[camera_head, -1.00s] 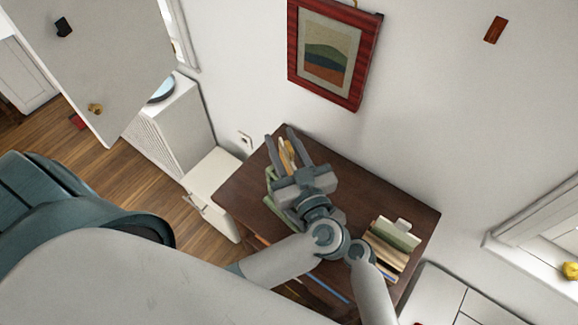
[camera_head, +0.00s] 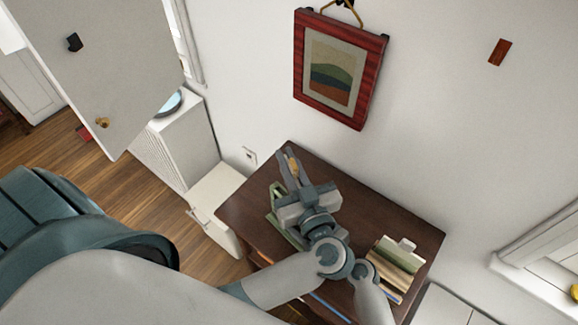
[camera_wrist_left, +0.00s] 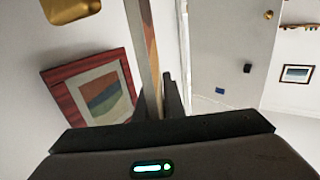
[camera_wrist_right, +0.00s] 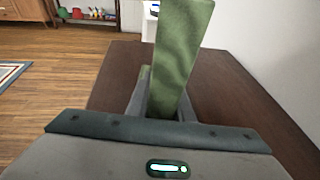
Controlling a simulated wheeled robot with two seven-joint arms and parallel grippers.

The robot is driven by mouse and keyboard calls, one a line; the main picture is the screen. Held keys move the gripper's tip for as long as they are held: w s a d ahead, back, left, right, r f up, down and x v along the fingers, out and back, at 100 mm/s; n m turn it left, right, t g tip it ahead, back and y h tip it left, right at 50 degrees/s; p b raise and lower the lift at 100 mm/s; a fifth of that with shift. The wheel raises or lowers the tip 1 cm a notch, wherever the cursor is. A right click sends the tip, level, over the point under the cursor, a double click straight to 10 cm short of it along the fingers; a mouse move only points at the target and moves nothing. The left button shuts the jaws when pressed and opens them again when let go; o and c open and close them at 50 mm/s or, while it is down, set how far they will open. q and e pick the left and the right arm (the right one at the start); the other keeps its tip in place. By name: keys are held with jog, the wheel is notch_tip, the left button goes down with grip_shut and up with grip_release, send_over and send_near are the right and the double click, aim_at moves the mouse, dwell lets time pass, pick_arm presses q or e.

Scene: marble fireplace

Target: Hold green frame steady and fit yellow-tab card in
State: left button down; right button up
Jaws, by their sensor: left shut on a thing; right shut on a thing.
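My left gripper (camera_head: 288,168) is above the dark table in the head view, shut on the card. In the left wrist view the card (camera_wrist_left: 150,55) is a thin upright strip, nearly edge-on between the fingers. A yellow-gold piece (camera_wrist_left: 70,9) shows at the top left there, probably the tab; whether it joins the card is not visible. The green frame (camera_wrist_right: 183,50) stands up in my right gripper (camera_wrist_right: 163,100), which is shut on it. The frame's green edge (camera_head: 275,198) also shows beside my left gripper in the head view, where the right gripper is mostly hidden.
The dark table (camera_head: 375,210) is clear behind and right of the grippers. Several books (camera_head: 398,258) are at its right end. A red-framed picture (camera_head: 337,72) hangs on the wall behind. A white cabinet (camera_head: 220,200) is left of the table.

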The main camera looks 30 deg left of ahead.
aim_at(290, 159)
pick_arm(q)
jog(key=shift+r, duration=0.65)
notch_tip(290, 159, up, 2)
jog(key=shift+s+r, duration=0.1)
jog(key=s+a, duration=0.2)
jog(key=s, duration=1.5)
jog(key=shift+s+a, duration=0.25)
jog(key=shift+s, duration=0.05)
